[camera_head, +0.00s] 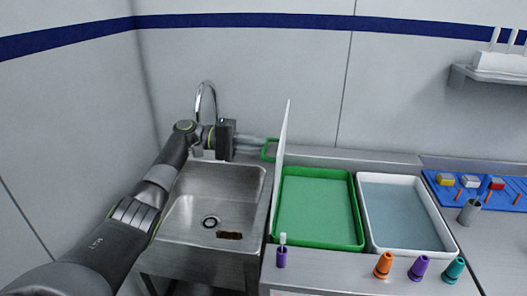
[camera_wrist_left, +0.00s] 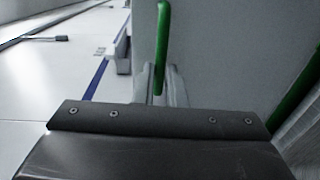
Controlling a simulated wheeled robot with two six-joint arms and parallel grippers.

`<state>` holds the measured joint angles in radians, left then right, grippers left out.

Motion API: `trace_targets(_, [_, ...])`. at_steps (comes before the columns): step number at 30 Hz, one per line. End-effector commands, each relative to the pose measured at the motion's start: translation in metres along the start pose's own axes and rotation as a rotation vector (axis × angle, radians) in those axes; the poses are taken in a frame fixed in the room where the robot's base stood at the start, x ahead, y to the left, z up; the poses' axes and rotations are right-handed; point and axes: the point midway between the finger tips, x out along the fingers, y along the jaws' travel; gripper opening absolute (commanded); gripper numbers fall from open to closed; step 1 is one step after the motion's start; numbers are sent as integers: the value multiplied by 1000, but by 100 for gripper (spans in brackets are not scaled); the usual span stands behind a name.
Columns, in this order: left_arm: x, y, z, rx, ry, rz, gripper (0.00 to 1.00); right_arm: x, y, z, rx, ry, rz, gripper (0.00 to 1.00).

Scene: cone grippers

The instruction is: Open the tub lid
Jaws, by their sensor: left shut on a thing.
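The green tub (camera_head: 318,243) stands on the counter right of the sink, with its inside showing. Its white lid (camera_head: 281,165) stands upright, seen edge-on, along the tub's left side. A green handle (camera_head: 269,150) sticks out from the lid to the left. My left gripper (camera_head: 264,147) is shut on this handle, above the sink's back right corner. In the left wrist view the green handle (camera_wrist_left: 163,45) runs between the fingers (camera_wrist_left: 167,86), with the grey lid face (camera_wrist_left: 225,50) behind it. My right gripper is not in view.
A white tub (camera_head: 440,240) of bluish liquid stands right of the green one. A purple bottle (camera_head: 282,257) and several coloured cones, one orange (camera_head: 383,265), line the front edge. The sink (camera_head: 212,200) and faucet (camera_head: 207,95) lie left; a blue rack (camera_head: 510,200) is far right.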

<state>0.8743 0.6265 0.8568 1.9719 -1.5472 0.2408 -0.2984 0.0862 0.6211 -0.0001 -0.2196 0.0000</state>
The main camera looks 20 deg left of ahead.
Motion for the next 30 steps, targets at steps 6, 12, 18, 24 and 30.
trace_targets(6, [-4, -15, 2, -15, -5, -16, 0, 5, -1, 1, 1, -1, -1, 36])
trace_targets(12, [-4, -15, 2, -16, -7, -15, 0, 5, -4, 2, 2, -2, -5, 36])
trace_targets(18, [-4, -15, 2, -17, -7, -14, 21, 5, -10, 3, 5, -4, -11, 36])
trace_targets(24, [-4, -12, 2, -13, -5, -12, 33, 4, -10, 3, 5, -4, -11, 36])
trace_targets(30, [-4, -10, 1, -10, -4, -10, 33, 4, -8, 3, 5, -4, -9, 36])
